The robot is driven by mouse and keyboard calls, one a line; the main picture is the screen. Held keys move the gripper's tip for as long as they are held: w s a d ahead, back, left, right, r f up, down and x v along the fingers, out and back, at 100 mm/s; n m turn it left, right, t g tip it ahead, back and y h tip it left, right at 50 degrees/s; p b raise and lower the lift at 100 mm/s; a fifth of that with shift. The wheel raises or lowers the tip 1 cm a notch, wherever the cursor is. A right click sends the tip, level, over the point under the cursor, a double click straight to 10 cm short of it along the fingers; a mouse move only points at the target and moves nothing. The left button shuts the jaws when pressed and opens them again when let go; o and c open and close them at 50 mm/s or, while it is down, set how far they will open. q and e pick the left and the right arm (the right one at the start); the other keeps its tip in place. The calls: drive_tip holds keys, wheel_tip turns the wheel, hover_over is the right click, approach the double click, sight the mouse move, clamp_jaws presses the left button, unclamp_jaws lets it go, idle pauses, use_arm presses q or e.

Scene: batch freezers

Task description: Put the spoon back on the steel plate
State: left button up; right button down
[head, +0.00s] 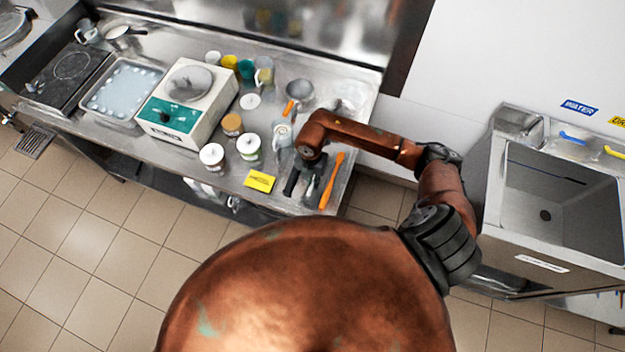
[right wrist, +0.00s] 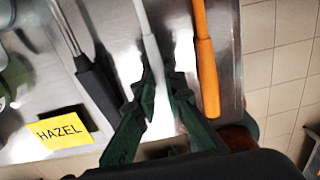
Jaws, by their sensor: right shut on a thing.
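My right gripper (head: 309,182) is over the front right corner of the steel counter, pointing down. In the right wrist view its dark green fingers (right wrist: 164,88) are closed around a slim pale handle (right wrist: 150,48), which appears to be the spoon; its far end runs out of the top of the picture. In the head view my arm and gripper hide most of it. I cannot tell whether it touches the surface below. A shiny round steel piece (head: 346,103), perhaps the steel plate, is at the counter's back right. My left gripper is not in view.
An orange-handled tool (head: 332,181) lies right of the gripper and a black-handled tool (right wrist: 92,82) left of it, both close. A sink (head: 560,205) is at right.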

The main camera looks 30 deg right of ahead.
drive_tip(key=shift+f, duration=0.15)
drive_tip(key=c, duration=2)
unclamp_jaws()
drive_tip(key=shift+r, duration=0.25)
wheel_tip(320, 180, up, 12)
drive_tip(key=shift+w+f+b, duration=0.1)
drive_tip(key=shift+w+b, duration=0.05)
drive_tip(key=shift+b, duration=0.85)
